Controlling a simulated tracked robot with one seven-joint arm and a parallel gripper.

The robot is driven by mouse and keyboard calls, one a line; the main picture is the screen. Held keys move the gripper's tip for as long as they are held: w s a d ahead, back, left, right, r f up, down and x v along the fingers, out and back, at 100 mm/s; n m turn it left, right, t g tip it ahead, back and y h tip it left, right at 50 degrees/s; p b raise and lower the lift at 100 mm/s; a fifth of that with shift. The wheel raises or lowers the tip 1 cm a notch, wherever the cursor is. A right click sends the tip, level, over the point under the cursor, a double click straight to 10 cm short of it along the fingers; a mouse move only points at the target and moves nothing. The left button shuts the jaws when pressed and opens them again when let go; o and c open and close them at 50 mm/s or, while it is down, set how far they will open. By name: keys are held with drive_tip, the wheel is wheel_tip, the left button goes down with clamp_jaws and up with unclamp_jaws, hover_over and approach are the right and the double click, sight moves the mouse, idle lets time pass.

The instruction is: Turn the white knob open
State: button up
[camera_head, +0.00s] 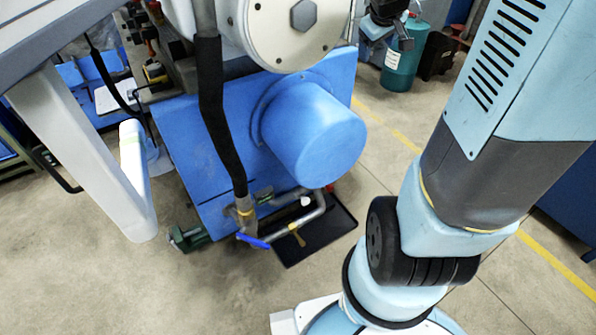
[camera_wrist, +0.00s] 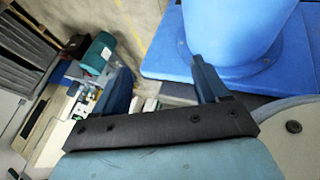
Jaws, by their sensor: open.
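A small white knob (camera_head: 305,201) shows in the head view on the pipework low at the front of the blue machine (camera_head: 215,150). It is too small there to tell how far it is turned. My gripper (camera_head: 376,42) is at the top of the head view, well above and to the right of the knob, and touches nothing that I can see. In the wrist view my gripper (camera_wrist: 160,88) has its two dark fingers spread apart with nothing between them. I cannot make out the knob in the wrist view.
A blue lever (camera_head: 253,241) and a yellow lever (camera_head: 297,234) sit beside the knob, above a black tray (camera_head: 320,238). A thick black hose (camera_head: 215,115) hangs at the left. A blue cylinder (camera_head: 314,132) juts out above. A teal canister (camera_head: 403,58) stands behind.

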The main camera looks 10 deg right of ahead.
drive_tip(key=w+d+f+n+y, duration=0.15)
drive_tip(key=w+d+f, duration=0.3)
drive_tip(key=f, duration=0.45)
drive_tip(key=w+d+f+n+t, duration=0.1)
drive_tip(key=w+d+f+n, duration=0.15)
drive_tip(key=w+f, duration=0.45)
drive_tip(key=w+d+f+n+y, duration=0.15)
drive_tip(key=d+f, duration=0.35)
drive_tip(key=f, duration=0.7)
drive_tip(key=m+t+y, duration=0.4)
drive_tip(key=m+t, duration=0.1)
drive_tip(key=t, duration=0.1)
approach(307, 203)
drive_tip(key=x, duration=1.1)
drive_tip(key=shift+w, duration=0.1)
drive_tip(key=shift+c, duration=0.3)
